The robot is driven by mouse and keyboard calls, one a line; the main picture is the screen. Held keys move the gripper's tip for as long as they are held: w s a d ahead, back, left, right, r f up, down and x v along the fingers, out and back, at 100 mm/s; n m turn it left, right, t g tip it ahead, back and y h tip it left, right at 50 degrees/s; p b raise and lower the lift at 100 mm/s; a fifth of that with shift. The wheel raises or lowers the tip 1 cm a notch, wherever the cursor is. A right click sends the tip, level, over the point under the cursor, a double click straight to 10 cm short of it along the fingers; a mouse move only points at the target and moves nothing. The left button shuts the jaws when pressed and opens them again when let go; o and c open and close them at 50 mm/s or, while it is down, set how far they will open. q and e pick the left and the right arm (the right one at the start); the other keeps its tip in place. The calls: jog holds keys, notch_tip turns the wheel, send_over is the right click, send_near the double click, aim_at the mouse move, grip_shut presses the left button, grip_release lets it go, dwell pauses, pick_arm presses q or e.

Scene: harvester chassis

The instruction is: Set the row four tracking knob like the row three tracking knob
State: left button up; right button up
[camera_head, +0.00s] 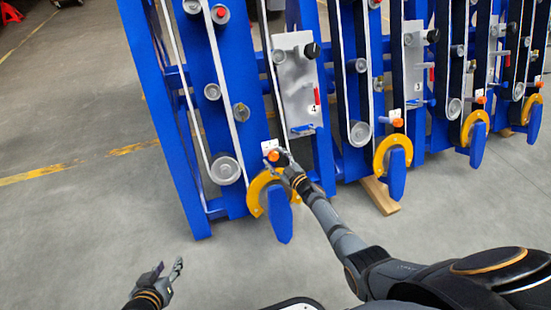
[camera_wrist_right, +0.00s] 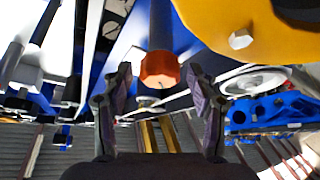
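The row four unit carries a grey panel (camera_head: 298,85) marked 4. Below it, an orange knob (camera_head: 273,156) sits at a small white plate above a yellow guard. In the right wrist view this knob (camera_wrist_right: 160,69) has a faceted orange end on a dark shaft. My right gripper (camera_head: 279,163) is at this knob. Its fingers (camera_wrist_right: 158,82) are open on either side of the knob, with gaps showing. The matching row three orange knob (camera_head: 398,122) is further right, below the panel marked 3 (camera_head: 416,65). My left gripper (camera_head: 169,267) is open and empty over the floor.
Yellow guards with blue tongues stand below each row, including row four's guard (camera_head: 257,192) close to my right gripper. Blue frame posts (camera_head: 168,120) and rollers surround the rows. A wooden block (camera_head: 380,196) lies under row three. The grey floor (camera_head: 90,220) at left is clear.

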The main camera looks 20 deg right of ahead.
jog(key=shift+s, duration=0.2)
jog(key=v, duration=1.1)
jog(key=shift+s, duration=0.35)
jog(key=shift+d, duration=0.1)
